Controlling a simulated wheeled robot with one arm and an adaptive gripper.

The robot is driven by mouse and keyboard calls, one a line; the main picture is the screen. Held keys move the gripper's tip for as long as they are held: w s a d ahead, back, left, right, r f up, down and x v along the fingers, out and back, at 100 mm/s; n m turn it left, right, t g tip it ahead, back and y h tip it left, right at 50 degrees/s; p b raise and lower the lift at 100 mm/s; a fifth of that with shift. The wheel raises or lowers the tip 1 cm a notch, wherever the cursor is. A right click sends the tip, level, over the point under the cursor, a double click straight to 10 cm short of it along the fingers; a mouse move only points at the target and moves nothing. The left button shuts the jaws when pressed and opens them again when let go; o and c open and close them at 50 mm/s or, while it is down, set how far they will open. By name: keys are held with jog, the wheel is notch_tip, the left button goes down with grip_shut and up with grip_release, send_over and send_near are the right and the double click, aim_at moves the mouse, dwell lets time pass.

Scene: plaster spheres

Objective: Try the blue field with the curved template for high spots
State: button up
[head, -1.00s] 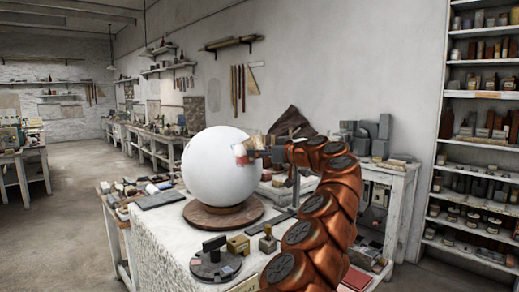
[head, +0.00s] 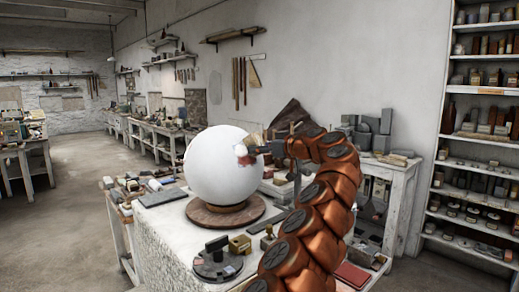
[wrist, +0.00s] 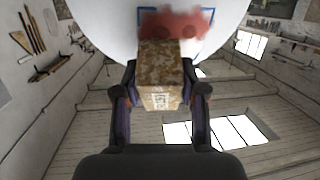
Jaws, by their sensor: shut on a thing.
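A large white plaster sphere (head: 220,178) rests on a round wooden base (head: 205,218) on the pale bench block. In the wrist view the sphere (wrist: 105,25) fills the top. A blue outline (wrist: 205,13) marks a field on it, with a red smear (wrist: 180,22) inside. My gripper (wrist: 158,92) is shut on a tan speckled block (wrist: 165,65), whose far end is at the field's lower edge. I cannot tell whether it touches. My gripper (head: 268,149) is at the sphere's upper right in the head view. I cannot make out a curved template.
A round grey plate (head: 217,266) with small dark and brass-coloured pieces stands at the front of the bench. Tools and small blocks crowd the left edge (head: 140,185). Grey blocks (head: 375,130) stand on a bench behind my arm. A tall shelf (head: 480,130) is at right.

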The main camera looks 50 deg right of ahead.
jog(key=shift+w+f, duration=0.45)
jog(key=shift+w, duration=0.2)
dwell(0.3)
jog(key=shift+s+f+b, duration=0.35)
jog(key=shift+f+b, duration=0.1)
jog(key=shift+b, duration=0.4)
jog(key=shift+f, duration=0.1)
jog(key=shift+s+f+b, duration=0.3)
jog(key=shift+f+b, duration=0.05)
jog(key=shift+b, duration=0.3)
jog(key=shift+w+r+p, duration=0.35)
jog(key=shift+r+p, duration=0.45)
jog(key=shift+p, duration=0.05)
jog(key=shift+w+r+p, duration=0.8)
jog(key=shift+r+p, duration=0.3)
jog(key=shift+p, duration=0.15)
jog(key=shift+s+f+b, duration=0.3)
jog(key=shift+f+b, duration=0.35)
jog(key=shift+b, duration=0.2)
jog(key=shift+s+f+b, duration=0.3)
jog(key=shift+s+b, duration=0.05)
jog(key=shift+b, duration=0.2)
